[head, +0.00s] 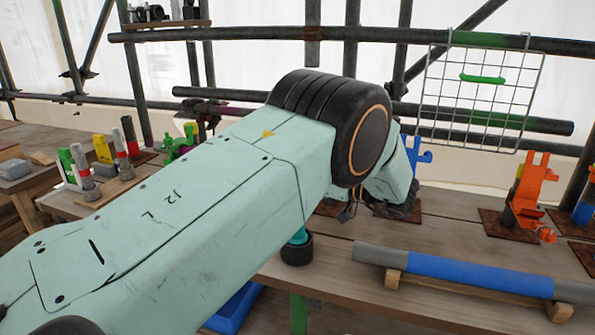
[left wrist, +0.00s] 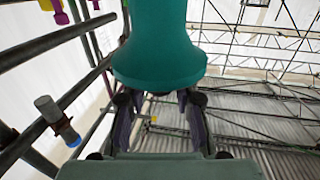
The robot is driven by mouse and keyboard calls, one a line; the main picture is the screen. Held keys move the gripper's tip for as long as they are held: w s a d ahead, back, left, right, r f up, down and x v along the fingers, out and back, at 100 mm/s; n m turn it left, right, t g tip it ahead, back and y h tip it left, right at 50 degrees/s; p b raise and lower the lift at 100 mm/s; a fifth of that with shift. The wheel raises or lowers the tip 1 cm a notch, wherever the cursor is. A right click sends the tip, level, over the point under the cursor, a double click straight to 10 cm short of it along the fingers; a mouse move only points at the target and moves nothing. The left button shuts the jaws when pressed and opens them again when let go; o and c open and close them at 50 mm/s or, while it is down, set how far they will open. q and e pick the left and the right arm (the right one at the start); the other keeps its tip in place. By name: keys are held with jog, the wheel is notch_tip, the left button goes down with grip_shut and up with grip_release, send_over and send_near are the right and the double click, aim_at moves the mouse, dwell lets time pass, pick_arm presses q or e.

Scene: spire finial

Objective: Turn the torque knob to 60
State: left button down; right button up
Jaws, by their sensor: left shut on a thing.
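In the left wrist view a broad teal tool part (left wrist: 160,40) fills the top middle. My left gripper (left wrist: 160,97) has its two dark fingers on either side of the tool's lower end and is shut on it. In the head view my left arm crosses the middle and hides this gripper and most of the tool. A short teal piece (head: 299,236) with a black ribbed cylinder (head: 297,250) shows below the arm; I cannot tell whether the cylinder is the torque knob. No scale or number can be read. My right gripper is in neither view.
A blue and grey pipe (head: 480,275) lies on wooden cradles on the bench. An orange bracket (head: 530,190) stands at the right, and a blue bracket (head: 415,150) behind my arm. A wire panel (head: 480,90) hangs behind. A blue bin (head: 236,308) sits below the bench's edge.

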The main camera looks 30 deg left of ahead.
pick_arm(q)
jog(key=shift+f+g, duration=0.15)
jog(key=shift+g, duration=0.15)
jog(key=c, duration=1)
grip_release()
jog(key=shift+a, duration=0.15)
jog(key=d, duration=1.2)
jog(key=shift+w+d, duration=0.1)
jog(key=shift+w, duration=0.25)
